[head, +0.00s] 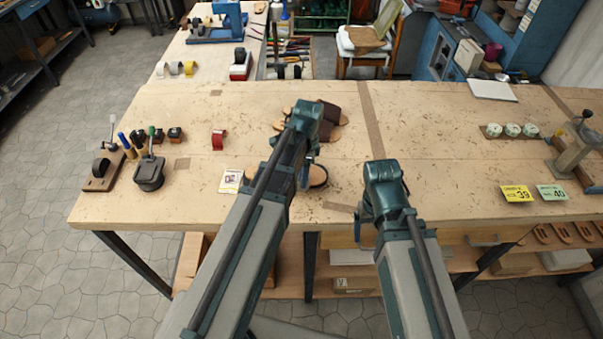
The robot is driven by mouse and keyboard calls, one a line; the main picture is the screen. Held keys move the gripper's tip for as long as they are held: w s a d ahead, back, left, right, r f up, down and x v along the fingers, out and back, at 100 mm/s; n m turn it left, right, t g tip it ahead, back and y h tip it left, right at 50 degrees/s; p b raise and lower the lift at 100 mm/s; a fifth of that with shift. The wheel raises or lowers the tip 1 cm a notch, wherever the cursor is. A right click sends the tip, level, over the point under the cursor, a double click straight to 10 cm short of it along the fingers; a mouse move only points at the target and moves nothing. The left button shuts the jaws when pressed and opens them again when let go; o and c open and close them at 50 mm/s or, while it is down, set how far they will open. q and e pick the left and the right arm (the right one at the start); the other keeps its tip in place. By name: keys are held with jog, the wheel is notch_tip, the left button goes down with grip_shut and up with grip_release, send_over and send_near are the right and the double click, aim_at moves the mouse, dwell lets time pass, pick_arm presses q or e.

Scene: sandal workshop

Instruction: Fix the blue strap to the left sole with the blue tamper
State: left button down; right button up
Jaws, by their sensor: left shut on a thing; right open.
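My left gripper (305,182) points down over the middle of the bench. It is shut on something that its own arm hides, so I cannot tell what. A tan sole with a dark edge (318,177) shows partly beside it; I cannot tell whether they touch. My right gripper (361,226) is open at the bench's front edge, its fingers mostly hidden. A blue-handled tool (123,140), possibly the blue tamper, stands among other handles at the bench's left. I cannot make out a blue strap.
The wooden bench (450,130) has clear room right of centre. Dark brown pieces on tan soles (330,114) lie behind my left arm. A red piece (218,140) and a dark pot (149,175) stand left.

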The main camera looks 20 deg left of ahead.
pick_arm(q)
notch_tip(320, 180, up, 3)
jog(key=p, duration=0.3)
jog(key=shift+r, duration=0.2)
jog(key=shift+f, duration=0.15)
notch_tip(320, 180, down, 4)
jog(key=b, duration=0.4)
jog(key=shift+r+p, duration=1.75)
jog(key=shift+r, duration=0.25)
notch_tip(320, 180, up, 6)
jog(key=p, duration=0.6)
jog(key=shift+r, duration=0.1)
